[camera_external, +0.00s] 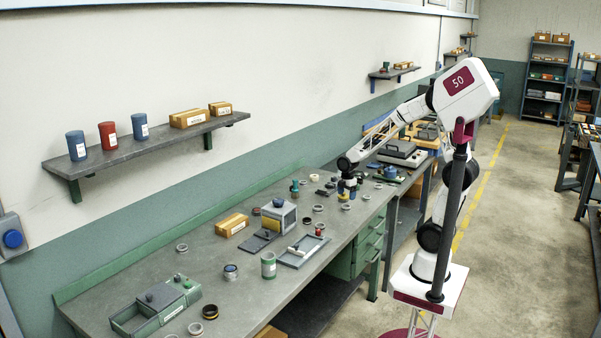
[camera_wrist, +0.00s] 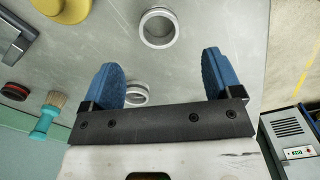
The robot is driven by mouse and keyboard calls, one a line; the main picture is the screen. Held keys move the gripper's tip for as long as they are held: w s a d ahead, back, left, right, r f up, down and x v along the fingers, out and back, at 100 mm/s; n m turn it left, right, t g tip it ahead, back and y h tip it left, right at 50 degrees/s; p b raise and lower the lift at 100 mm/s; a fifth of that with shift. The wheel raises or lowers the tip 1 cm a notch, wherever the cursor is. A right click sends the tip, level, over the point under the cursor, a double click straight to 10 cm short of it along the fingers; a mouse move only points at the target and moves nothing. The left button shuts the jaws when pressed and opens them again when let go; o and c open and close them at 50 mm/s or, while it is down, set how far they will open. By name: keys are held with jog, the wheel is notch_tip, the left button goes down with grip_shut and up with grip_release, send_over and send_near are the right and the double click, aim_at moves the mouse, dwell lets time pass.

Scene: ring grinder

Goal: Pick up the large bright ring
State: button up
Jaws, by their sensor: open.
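In the wrist view a large bright silver ring (camera_wrist: 157,44) lies flat on the grey bench, beyond the fingertips and between their lines. A second, smaller-looking bright ring (camera_wrist: 137,101) lies closer, between the blue fingers and partly hidden by the left one. My gripper (camera_wrist: 160,66) is open and empty, with its blue fingers wide apart. In the external view my gripper (camera_external: 347,188) is low over the far part of the bench. Several small rings lie around it there, too small to tell which is the large bright one.
A brush (camera_wrist: 46,118) and a dark red round part (camera_wrist: 15,91) lie left in the wrist view. A yellow round object (camera_wrist: 67,8) and a grey part (camera_wrist: 14,40) are at upper left. The bench edge (camera_wrist: 268,45) runs along the right. A shallow tray (camera_external: 303,251) sits nearer on the bench.

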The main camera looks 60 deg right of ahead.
aim_at(346, 205)
jog(key=shift+f, duration=1.2)
jog(key=shift+d+f, duration=0.1)
jog(key=shift+f, duration=2.5)
jog(key=c, duration=1.1)
jog(key=shift+r, duration=0.15)
